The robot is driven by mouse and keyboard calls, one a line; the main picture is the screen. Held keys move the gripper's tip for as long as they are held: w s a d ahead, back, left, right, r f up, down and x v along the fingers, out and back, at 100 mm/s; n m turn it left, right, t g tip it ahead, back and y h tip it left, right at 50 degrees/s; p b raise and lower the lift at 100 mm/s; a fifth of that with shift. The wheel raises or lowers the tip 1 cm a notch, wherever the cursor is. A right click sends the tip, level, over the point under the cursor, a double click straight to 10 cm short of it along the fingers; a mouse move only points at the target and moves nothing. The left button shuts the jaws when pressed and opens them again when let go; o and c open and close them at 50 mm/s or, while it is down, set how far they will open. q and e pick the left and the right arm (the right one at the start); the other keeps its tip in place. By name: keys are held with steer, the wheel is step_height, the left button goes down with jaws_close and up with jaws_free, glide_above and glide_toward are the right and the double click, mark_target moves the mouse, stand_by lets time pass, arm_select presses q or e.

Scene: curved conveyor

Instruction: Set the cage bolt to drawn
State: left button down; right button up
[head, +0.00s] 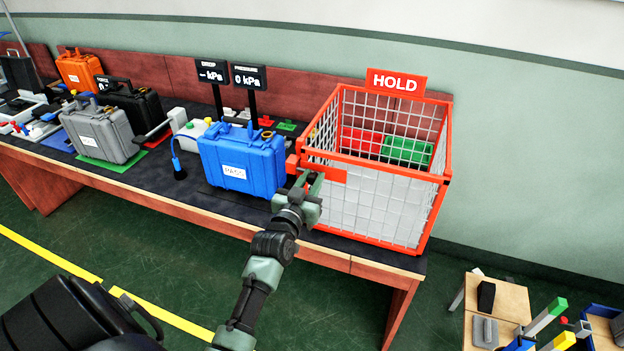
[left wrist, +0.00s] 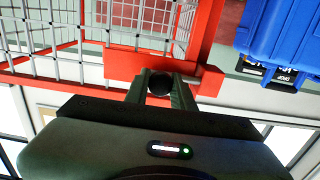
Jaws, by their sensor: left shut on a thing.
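The red wire cage (head: 441,205) with a HOLD sign (head: 396,82) stands at the right end of the bench. A red bolt bar (head: 327,174) lies across its front left corner; the left wrist view shows the bar (left wrist: 207,80) crossing the red post, with a dark round knob (left wrist: 159,84). My left gripper (head: 308,181) is at this corner. In the left wrist view its fingers (left wrist: 161,92) are shut around the knob. The fingers partly hide the bar. My right gripper is out of view.
A blue case (head: 243,160) marked PASS stands just left of the bolt, close to my gripper. Green (head: 407,150) and red (head: 362,141) trays show through the cage mesh. A grey case (head: 101,133) stands further left. A small wooden table (head: 509,296) is at lower right.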

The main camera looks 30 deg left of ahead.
mark_target(332, 173)
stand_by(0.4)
arm_select(q)
steer(key=shift+d, duration=0.15)
steer(key=d, duration=0.1)
steer(key=d+p, duration=0.1)
steer(key=d, duration=0.1)
steer(key=shift+w+d+r, duration=0.1)
steer(key=shift+w+d, duration=0.05)
steer(key=shift+w, duration=0.25)
steer(key=shift+d, duration=0.15)
steer(key=c, duration=1.4)
jaws_free()
steer(key=shift+o, duration=1.1)
steer(key=shift+w+d, duration=0.1)
steer(key=shift+s, duration=0.3)
steer(key=b+v, duration=0.1)
steer(key=v, duration=0.6)
steer(key=shift+s, duration=0.15)
